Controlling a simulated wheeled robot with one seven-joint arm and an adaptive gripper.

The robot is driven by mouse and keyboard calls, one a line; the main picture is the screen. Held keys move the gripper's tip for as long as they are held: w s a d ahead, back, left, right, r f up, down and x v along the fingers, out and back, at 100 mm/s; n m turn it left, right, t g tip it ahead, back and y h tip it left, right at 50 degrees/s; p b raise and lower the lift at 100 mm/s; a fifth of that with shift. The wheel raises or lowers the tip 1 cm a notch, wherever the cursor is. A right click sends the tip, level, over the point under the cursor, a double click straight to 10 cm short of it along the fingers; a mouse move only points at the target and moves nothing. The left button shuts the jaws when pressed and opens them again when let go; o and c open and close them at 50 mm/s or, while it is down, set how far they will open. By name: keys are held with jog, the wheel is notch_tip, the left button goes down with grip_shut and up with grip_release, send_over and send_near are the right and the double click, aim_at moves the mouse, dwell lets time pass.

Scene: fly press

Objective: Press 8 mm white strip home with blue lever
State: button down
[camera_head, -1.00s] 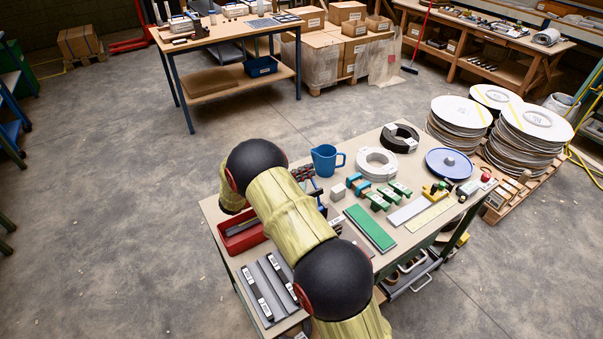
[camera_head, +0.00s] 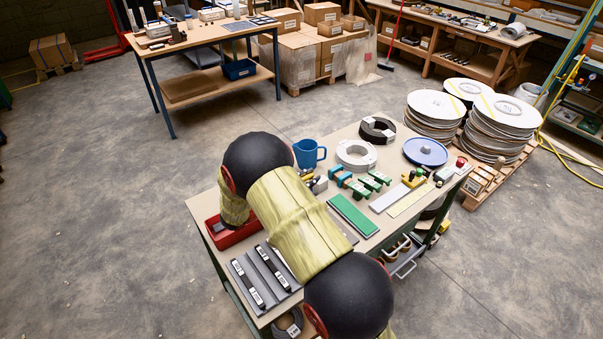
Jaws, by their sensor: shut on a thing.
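My yellow-sleeved arm crosses the front of the bench, and my gripper is hidden behind it. A white strip-like plate (camera_head: 388,197) lies flat on the bench, right of a long green plate (camera_head: 353,214); I cannot tell its size or whether it is the 8 mm strip. No blue lever can be made out. Small grey and yellow parts (camera_head: 318,183) show just beyond my arm, partly covered by it. Two dark bars with white labels (camera_head: 248,284) lie on a grey tray (camera_head: 272,292) at the bench's near left.
A red bin (camera_head: 222,236) stands beside my forearm. A blue jug (camera_head: 308,154), a white coil (camera_head: 356,153), green-topped blocks (camera_head: 372,181) and a blue disc (camera_head: 426,152) stand on the bench (camera_head: 340,135). Stacked reels (camera_head: 500,125) stand at right. Floor is clear at left.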

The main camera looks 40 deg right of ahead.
jog(key=s+f+m+b, duration=0.7)
jog(key=s+f, duration=0.2)
jog(key=s, duration=0.1)
jog(key=shift+s+a+m, duration=0.15)
jog(key=shift+a+m, duration=0.15)
jog(key=shift+a, duration=0.05)
dwell(0.4)
jog(key=c, duration=2.2)
grip_release()
jog(key=o, duration=0.4)
jog(key=shift+r, duration=0.1)
jog(key=a, duration=1.2)
jog(key=shift+w, duration=0.3)
